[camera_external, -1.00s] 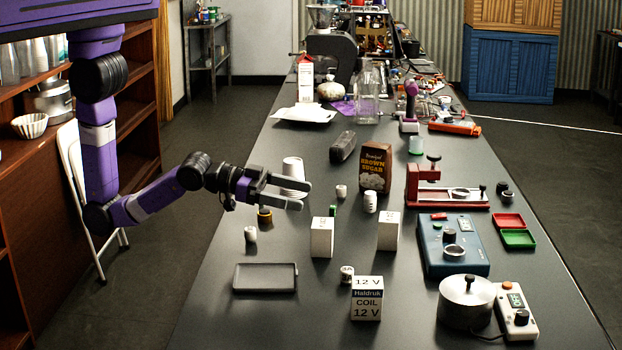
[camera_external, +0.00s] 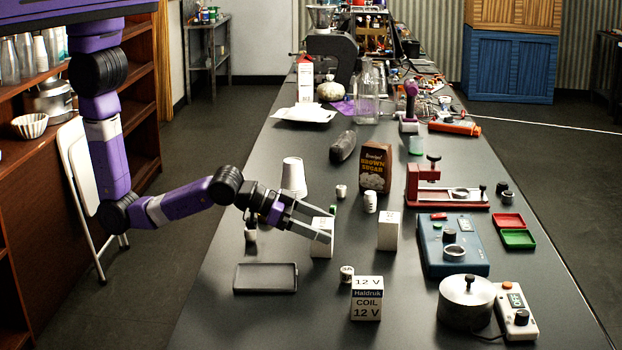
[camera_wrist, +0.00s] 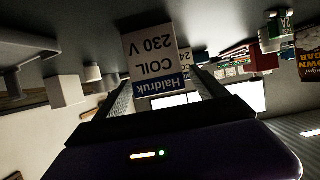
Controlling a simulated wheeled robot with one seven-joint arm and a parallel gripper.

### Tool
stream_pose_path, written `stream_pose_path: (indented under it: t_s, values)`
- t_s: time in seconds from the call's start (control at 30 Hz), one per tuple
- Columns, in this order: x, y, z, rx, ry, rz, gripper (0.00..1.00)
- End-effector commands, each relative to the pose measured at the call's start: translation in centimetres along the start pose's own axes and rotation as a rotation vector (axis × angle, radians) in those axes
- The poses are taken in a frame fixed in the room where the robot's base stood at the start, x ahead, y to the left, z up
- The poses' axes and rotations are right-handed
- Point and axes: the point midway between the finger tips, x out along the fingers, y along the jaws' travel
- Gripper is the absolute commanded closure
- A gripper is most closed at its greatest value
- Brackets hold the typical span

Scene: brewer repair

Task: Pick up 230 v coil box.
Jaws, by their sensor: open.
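The 230 V coil box (camera_wrist: 152,50) is white with a blue Haldruk band. It appears upside down in the wrist view, straight ahead between my gripper's fingers. In the external view it matches the left white box (camera_external: 321,249), upright on the table and partly hidden by the fingers. My gripper (camera_external: 328,226) is open, coming from the left, with one finger on each side of the box. I cannot tell whether a finger touches it. The fingers also show in the wrist view (camera_wrist: 163,90).
Another white box (camera_external: 388,232) stands to the right. A 12 V coil box (camera_external: 366,299) stands nearer the camera, beside a small white cylinder (camera_external: 347,271). A grey tray (camera_external: 265,290) lies front left. A white cup stack (camera_external: 293,175) and a brown sugar box (camera_external: 375,168) stand behind.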

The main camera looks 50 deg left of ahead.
Motion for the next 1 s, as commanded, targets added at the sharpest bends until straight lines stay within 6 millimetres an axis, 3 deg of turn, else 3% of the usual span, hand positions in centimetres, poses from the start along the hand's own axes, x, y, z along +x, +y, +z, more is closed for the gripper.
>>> stream_pose_path:
  t_s: [0.27, 0.67, 1.0]
  values:
    - [0.4, 0.01, 0.03, 0.0, 0.0, 0.0, 0.18]
    - [0.38, 0.0, 0.03, 0.0, 0.0, 0.0, 0.93]
    - [0.25, 0.0, -0.42, -0.001, 0.003, 0.0, 0.94]
